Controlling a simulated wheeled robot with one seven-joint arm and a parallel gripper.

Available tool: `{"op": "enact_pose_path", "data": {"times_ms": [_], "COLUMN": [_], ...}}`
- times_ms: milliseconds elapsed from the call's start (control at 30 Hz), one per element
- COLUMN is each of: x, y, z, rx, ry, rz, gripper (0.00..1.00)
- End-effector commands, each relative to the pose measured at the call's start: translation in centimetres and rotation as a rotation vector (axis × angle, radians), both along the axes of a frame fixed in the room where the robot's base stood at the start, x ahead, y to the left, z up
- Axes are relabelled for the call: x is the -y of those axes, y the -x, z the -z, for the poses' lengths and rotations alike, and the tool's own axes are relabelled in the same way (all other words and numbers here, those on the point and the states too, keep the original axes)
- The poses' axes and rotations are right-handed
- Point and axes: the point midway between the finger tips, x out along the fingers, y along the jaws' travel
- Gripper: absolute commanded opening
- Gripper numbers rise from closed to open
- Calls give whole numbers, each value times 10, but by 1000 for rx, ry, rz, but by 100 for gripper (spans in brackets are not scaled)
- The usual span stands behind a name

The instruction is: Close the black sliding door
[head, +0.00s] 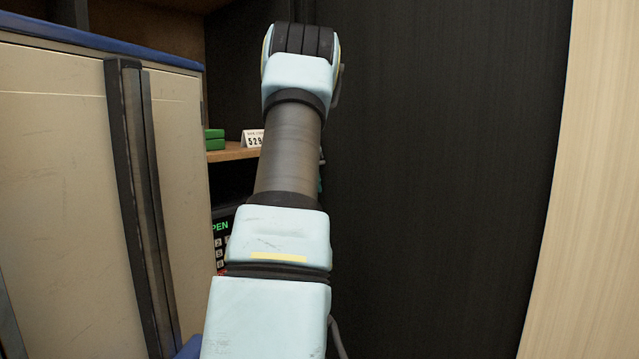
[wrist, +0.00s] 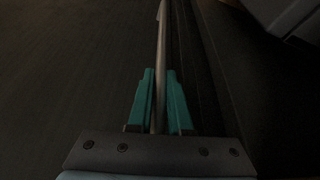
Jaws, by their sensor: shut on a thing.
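The black sliding door (head: 440,170) is a tall dark panel filling the middle right of the head view. In the wrist view, its dark face (wrist: 70,70) fills the left side. In the head view my arm hides most of the gripper; only a sliver of teal shows beside the arm, near the door's left edge. Left of the door, the closet is open.
A shelf (head: 232,154) inside the opening holds green boxes (head: 214,139) and a white number card (head: 252,138). A keypad safe (head: 221,248) sits below. A beige cabinet (head: 60,170) with dark handles stands left. A pale wood panel (head: 590,200) is at right.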

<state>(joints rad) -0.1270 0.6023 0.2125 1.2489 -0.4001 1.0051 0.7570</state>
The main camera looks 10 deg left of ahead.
Motion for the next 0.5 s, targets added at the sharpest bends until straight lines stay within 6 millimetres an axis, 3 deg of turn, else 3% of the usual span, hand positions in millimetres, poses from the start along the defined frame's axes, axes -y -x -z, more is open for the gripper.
{"op": "enact_pose_path", "data": {"times_ms": [333, 367, 500], "x": [-6, -6, -6], "y": [-3, -3, -3], "z": [-2, -3, -2], "rx": [11, 12, 11], "ry": [-6, -5, -6], "rz": [-10, -10, -10], "gripper": [0, 19, 34]}}
